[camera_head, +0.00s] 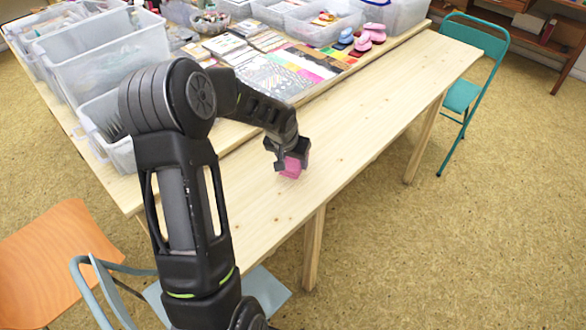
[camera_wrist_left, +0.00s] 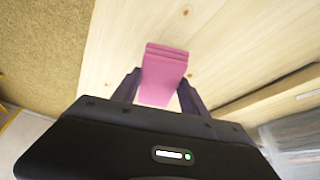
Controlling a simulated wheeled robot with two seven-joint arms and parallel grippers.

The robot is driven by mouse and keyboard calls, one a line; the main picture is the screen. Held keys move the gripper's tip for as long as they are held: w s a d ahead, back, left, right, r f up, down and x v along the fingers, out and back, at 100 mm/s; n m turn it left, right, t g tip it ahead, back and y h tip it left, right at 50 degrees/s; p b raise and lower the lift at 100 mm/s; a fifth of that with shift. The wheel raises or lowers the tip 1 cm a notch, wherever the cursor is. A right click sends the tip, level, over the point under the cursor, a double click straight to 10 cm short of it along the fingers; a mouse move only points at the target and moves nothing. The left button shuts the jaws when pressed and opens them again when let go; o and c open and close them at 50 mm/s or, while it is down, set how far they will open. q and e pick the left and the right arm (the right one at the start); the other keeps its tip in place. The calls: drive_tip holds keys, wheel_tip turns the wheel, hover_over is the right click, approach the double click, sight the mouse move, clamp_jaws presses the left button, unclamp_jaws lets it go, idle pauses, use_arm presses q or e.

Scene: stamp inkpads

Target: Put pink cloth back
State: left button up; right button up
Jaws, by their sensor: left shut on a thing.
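The pink cloth (camera_head: 291,167) is a small folded block at the tip of my left gripper (camera_head: 286,158), over the bare front part of the wooden table (camera_head: 355,130). In the left wrist view the pink cloth (camera_wrist_left: 164,72) sits between the two dark fingers of my left gripper (camera_wrist_left: 158,92), which is shut on it. I cannot tell whether the cloth touches the tabletop. My right gripper is in neither view.
Clear plastic bins (camera_head: 105,50) stand at the table's back left. Flat cards and coloured sheets (camera_head: 290,72) lie along the raised back part, with pink and blue stamp-like items (camera_head: 368,36) nearby. A teal chair (camera_head: 465,92) stands at right. The front strip is clear.

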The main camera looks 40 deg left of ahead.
sight(291, 164)
use_arm(q)
drive_tip(key=shift+f, duration=1.85)
drive_tip(key=shift+f, duration=0.1)
drive_tip(key=o, duration=1.4)
drive_tip(key=shift+o, duration=0.2)
drive_tip(key=shift+r, duration=0.25)
drive_tip(key=v, duration=1.1)
drive_tip(key=shift+s+r, duration=0.2)
drive_tip(key=shift+r, duration=0.15)
drive_tip(key=shift+d+f, duration=0.1)
drive_tip(key=shift+d, duration=0.05)
